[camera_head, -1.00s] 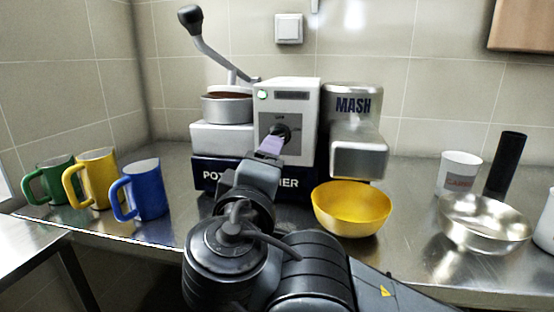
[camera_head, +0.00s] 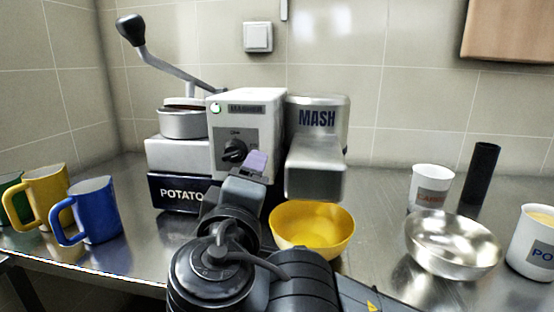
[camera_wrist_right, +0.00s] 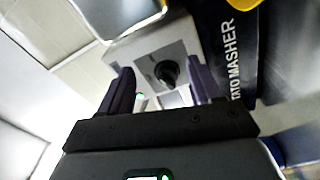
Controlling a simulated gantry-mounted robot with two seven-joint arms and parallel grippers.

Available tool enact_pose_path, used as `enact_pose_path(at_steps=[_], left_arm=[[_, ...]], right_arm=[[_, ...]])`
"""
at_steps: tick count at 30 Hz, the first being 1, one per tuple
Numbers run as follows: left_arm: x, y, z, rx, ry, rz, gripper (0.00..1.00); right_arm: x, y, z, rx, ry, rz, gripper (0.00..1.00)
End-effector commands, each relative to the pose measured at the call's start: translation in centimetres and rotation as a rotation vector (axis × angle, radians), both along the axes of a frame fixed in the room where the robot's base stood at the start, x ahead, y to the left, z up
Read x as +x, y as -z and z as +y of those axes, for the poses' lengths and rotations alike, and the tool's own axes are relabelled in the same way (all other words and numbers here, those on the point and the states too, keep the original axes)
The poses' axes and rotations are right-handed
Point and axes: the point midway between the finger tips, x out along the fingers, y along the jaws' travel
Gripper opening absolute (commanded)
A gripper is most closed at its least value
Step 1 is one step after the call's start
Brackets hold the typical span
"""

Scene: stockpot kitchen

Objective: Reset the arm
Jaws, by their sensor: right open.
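The potato masher machine (camera_head: 222,125) stands at the back of the steel counter, with a green light lit on its front. Its black knob (camera_head: 234,150) is in plain view on the front panel. My right gripper (camera_head: 257,161) is in front of the machine, just right of the knob and apart from it. In the right wrist view my right gripper (camera_wrist_right: 163,88) is open with two purple-grey fingers, and the knob (camera_wrist_right: 166,73) shows beyond the gap, with nothing held. My left gripper is not in view.
A yellow bowl (camera_head: 312,228) sits under the MASH spout, close to my right arm. Blue (camera_head: 95,210), yellow (camera_head: 45,198) and green mugs stand at left. A metal bowl (camera_head: 453,245), white cups (camera_head: 431,186) and a black cylinder (camera_head: 480,172) stand at right.

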Motion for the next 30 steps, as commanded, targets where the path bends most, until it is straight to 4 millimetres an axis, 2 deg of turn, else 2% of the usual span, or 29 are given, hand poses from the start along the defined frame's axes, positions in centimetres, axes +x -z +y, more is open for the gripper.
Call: enact_pose_path(at_steps=[1,8,12,15,20,26,30], left_arm=[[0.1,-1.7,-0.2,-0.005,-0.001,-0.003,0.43],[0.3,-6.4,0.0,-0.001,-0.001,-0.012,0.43],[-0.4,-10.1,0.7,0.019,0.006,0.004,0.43],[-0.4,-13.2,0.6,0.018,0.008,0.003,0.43],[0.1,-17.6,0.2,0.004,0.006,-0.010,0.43],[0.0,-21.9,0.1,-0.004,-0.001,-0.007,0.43],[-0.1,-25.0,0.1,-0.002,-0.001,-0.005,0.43]], right_arm=[[-0.4,-0.3,0.5,0.019,-0.030,0.021,0.64],[-3.2,0.9,2.3,0.152,-0.183,0.126,0.64],[-6.3,0.9,2.9,0.297,-0.299,0.216,0.64],[-8.6,0.5,2.5,0.428,-0.363,0.289,0.64],[-10.2,1.2,0.1,0.620,-0.365,0.417,0.64],[-10.4,5.1,-4.8,0.803,-0.229,0.596,0.64],[-11.7,8.5,-8.7,0.903,-0.097,0.715,0.64]])
